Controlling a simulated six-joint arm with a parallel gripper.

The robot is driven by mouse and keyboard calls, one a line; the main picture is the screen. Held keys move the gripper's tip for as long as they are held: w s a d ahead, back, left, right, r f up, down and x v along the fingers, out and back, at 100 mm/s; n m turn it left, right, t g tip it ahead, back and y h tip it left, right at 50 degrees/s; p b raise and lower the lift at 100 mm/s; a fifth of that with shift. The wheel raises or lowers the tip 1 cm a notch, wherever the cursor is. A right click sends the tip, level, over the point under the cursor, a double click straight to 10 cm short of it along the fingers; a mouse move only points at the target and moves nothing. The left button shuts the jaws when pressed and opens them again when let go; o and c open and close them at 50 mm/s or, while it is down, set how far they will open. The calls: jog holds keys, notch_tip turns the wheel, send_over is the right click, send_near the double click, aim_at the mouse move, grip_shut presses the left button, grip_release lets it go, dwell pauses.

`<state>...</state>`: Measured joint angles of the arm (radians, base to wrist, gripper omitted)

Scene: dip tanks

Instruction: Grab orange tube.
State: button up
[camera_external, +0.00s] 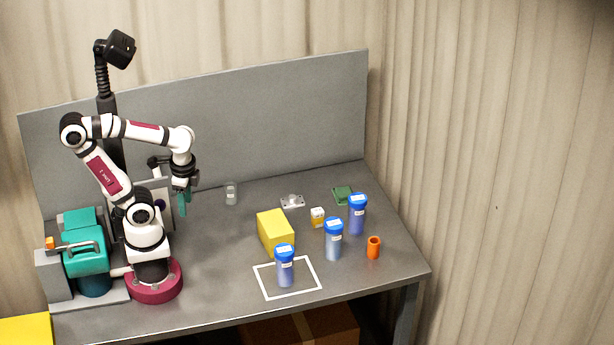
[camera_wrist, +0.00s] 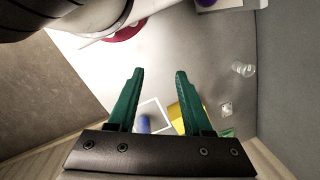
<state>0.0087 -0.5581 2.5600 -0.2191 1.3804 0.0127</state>
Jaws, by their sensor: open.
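The orange tube (camera_external: 374,248) is a short open-topped cylinder. It stands upright near the right edge of the table in the external view, just right of two blue-capped containers. It does not show in the wrist view. My gripper (camera_external: 184,203) has teal fingers and hangs above the left part of the table, far to the left of the tube. In the wrist view my gripper (camera_wrist: 158,75) is open, with nothing between its fingers.
Blue-capped containers (camera_external: 333,240) stand near the tube, one in a white outlined square (camera_external: 266,286). A yellow box (camera_external: 275,231) stands mid-table. A clear jar (camera_external: 231,194), a metal fitting (camera_external: 292,202), a small white-orange box (camera_external: 317,217) and a green block (camera_external: 342,195) lie farther back.

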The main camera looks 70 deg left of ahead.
jog(key=shift+o, duration=0.3)
jog(key=shift+o, duration=1)
